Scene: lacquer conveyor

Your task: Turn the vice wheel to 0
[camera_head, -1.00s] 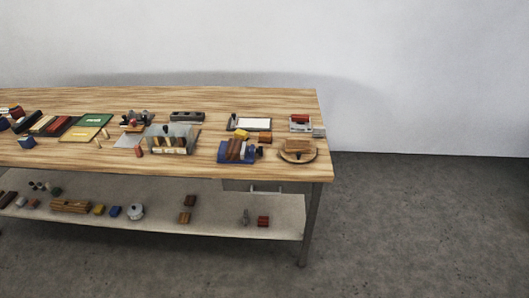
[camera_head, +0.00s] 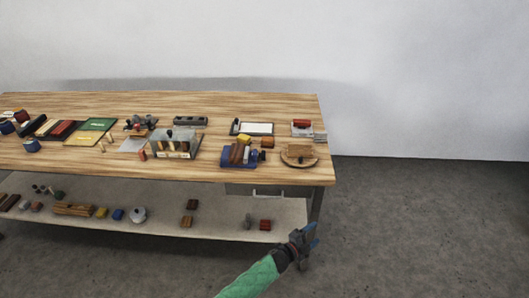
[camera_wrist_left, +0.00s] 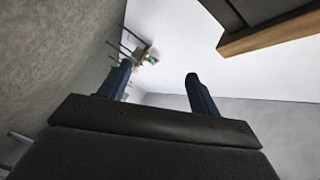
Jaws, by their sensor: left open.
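A blue fixture, which looks like the vice (camera_head: 228,161), sits near the front edge of the workbench, right of its middle, in the head view. Brown and yellow blocks rest on or beside it, with small dark parts at its right. I cannot clearly make out a wheel or any number on it. My left gripper (camera_head: 312,236) is low in front of the bench's right front leg, below the tabletop and well apart from the vice. Its blue fingers are spread and empty; they also show in the left wrist view (camera_wrist_left: 160,82). My right gripper is out of view.
The wooden workbench (camera_head: 60,162) carries several blocks, books and trays. A round wooden stand (camera_head: 290,162) is at its right front. A lower shelf (camera_head: 160,222) holds small items. The floor (camera_head: 430,220) to the right is clear.

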